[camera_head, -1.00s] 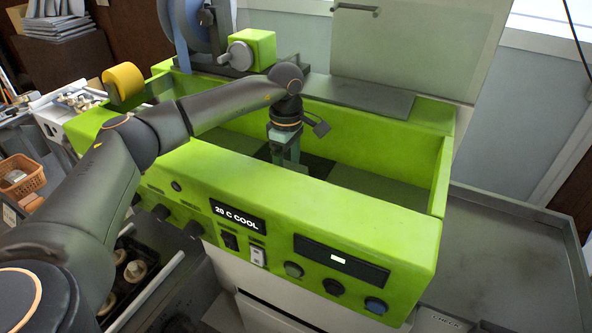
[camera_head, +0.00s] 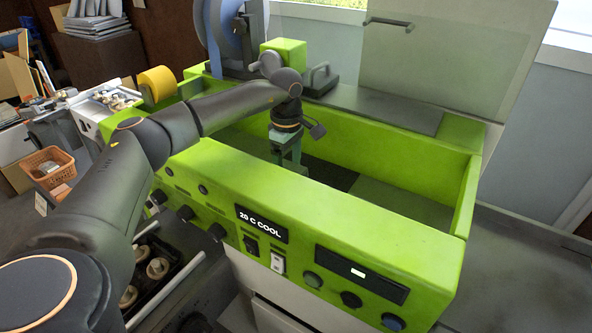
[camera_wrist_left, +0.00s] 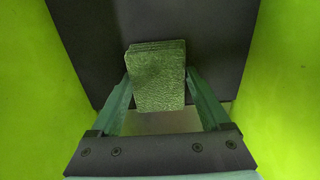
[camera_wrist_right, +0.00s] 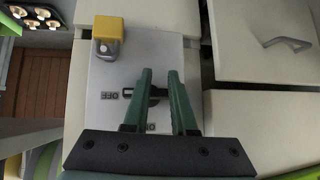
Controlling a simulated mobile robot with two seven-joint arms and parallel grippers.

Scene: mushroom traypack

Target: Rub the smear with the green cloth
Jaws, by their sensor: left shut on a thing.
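The green cloth (camera_wrist_left: 157,75) is a folded, textured pad in the left wrist view. My left gripper (camera_head: 288,160) is shut on it, with one finger on each side. This gripper points down inside the green-walled tub (camera_head: 350,148), between its walls. The cloth is over or against a dark panel (camera_wrist_left: 100,40) there; I cannot tell whether they touch. I cannot make out a smear; the front wall hides part of the tub floor in the head view. My right gripper (camera_wrist_right: 159,75) shows only in its wrist view, empty, its fingertips a little apart above a pale panel.
The tub's front carries knobs and a "20 C COOL" label (camera_head: 262,222). A yellow roller (camera_head: 157,84) sits at the tub's left corner, and a lidded ledge (camera_head: 385,108) runs along the back. In the right wrist view, a yellow-topped part (camera_wrist_right: 108,30) stands on the panel.

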